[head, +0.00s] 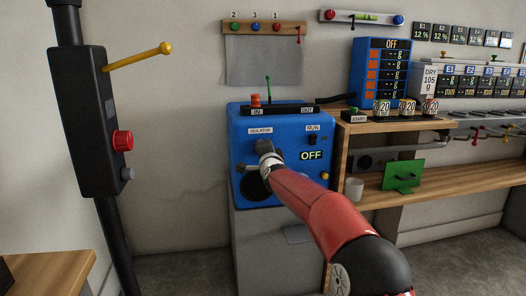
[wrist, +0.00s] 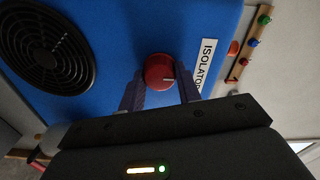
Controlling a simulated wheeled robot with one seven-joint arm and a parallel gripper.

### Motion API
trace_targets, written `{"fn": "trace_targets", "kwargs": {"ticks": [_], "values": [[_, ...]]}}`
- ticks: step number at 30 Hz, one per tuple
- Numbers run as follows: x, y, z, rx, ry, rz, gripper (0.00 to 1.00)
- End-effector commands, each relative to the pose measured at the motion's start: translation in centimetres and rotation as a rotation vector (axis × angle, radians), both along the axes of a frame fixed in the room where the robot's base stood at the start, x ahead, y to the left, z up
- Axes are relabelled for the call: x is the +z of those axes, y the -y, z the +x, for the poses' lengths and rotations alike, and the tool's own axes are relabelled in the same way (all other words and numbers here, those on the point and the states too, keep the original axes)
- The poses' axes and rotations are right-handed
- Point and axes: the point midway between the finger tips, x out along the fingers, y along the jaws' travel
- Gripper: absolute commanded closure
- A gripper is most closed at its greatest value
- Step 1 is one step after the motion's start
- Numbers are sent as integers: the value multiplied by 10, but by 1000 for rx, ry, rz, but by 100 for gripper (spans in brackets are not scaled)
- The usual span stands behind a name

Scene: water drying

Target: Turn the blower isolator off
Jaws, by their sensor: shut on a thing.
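The blue blower box (head: 240,125) stands on a grey cabinet in the middle of the head view. Its "ISOLATOR" label (wrist: 207,66) shows beside a red round knob (wrist: 159,71) with a pale pointer line in the wrist view. My gripper (wrist: 160,90) has its two purple fingers on either side of the knob and is shut on it. In the head view my gripper (head: 265,150) covers the knob. A display (head: 311,155) on the box reads OFF, below a RUN switch (head: 312,139).
A black round vent (wrist: 46,50) lies beside the knob. A black post box (head: 88,120) with a yellow lever and red button stands at left. A wooden shelf (head: 440,187) with a white cup (head: 354,189) and green stand (head: 403,176) is at right.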

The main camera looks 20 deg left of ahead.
Motion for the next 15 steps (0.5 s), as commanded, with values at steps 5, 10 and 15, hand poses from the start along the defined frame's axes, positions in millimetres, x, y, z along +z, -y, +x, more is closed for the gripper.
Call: {"fn": "trace_targets", "kwargs": {"ticks": [5,10,15], "values": [[-2,-1,-1,3,-3,-2,60],[-2,-1,0,1,-3,0,45],[-1,0,0,1,-2,0,45]]}}
